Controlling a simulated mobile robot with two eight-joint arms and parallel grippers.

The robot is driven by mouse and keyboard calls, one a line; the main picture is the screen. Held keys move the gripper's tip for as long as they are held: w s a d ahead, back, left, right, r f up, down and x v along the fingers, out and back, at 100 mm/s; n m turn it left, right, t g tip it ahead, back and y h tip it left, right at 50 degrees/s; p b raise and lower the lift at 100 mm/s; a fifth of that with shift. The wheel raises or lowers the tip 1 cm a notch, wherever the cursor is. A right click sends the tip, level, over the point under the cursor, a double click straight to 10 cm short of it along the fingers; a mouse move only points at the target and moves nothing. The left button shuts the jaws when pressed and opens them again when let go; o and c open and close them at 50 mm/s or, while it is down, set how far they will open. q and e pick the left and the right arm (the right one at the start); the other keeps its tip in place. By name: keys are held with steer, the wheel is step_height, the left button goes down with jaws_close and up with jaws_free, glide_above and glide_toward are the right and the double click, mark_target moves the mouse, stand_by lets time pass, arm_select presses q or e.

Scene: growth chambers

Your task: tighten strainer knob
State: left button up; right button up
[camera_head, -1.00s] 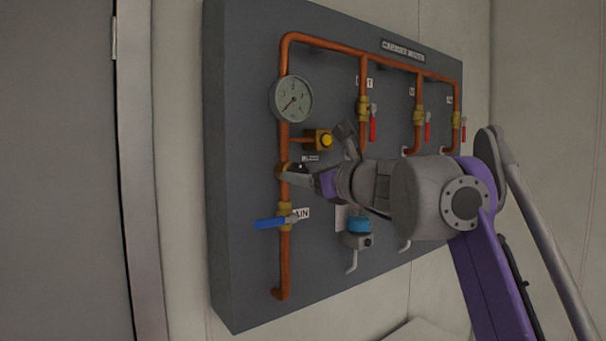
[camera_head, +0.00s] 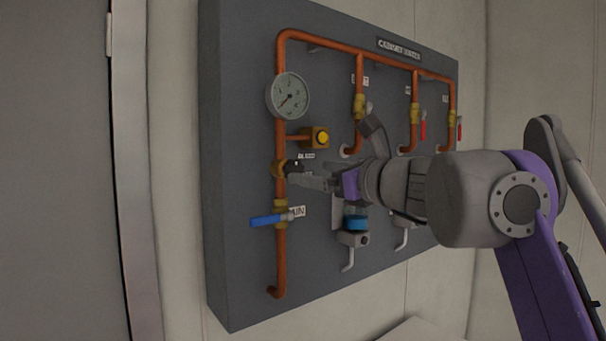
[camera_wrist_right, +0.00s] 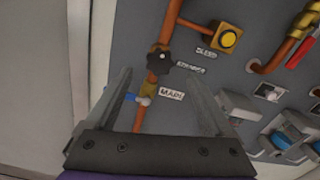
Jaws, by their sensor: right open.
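The strainer knob is a dark star-shaped knob (camera_wrist_right: 160,60) on a brass fitting of the left copper pipe, beside the strainer label (camera_wrist_right: 190,67) in the right wrist view. In the head view the knob (camera_head: 293,167) shows just beyond my fingertips, partly hidden. My right gripper (camera_head: 312,181) reaches in from the right. In the wrist view its two fingers (camera_wrist_right: 158,76) are spread wide and empty, with the knob ahead between their tips. I cannot tell whether a finger touches it. My left gripper is not in view.
Below the knob is a blue-handled main valve (camera_head: 267,220). Above it are a yellow bleed button (camera_head: 320,138) and a round gauge (camera_head: 288,96). Red-handled valves (camera_head: 423,130) and a blue-topped unit (camera_head: 355,222) lie to the right on the grey panel (camera_head: 238,250).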

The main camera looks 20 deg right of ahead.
steer(key=v, duration=0.5)
stand_by(0.3)
steer(key=s+a+f+n+g, duration=0.25)
steer(key=f+n, duration=0.25)
steer(key=f, duration=0.5)
steer(key=s+a+f+n+g, duration=0.1)
steer(key=a+f+n+g, duration=0.2)
steer(key=f+n, duration=0.55)
steer(key=s+a+f+n+g, duration=0.1)
steer(key=a+f+n+g, duration=0.1)
steer(key=f, duration=1)
steer(key=s+d+f+n+g+h, duration=0.1)
steer(key=s+f+n, duration=0.3)
steer(key=f, duration=0.6)
steer(key=s+d+f+n+g+h, duration=0.1)
steer(key=s+f+n+h, duration=0.2)
steer(key=f, duration=0.7)
steer(key=s+d+f+n+g+h, duration=0.1)
steer(key=s+f+n+h, duration=0.1)
steer(key=s+f+n, duration=0.5)
step_height(320, 180, down, 4)
steer(key=shift+s+f, duration=0.1)
steer(key=shift+s, duration=0.55)
steer(key=shift+d+g, duration=0.15)
steer(key=shift+g, duration=0.1)
steer(key=shift+c, duration=0.2)
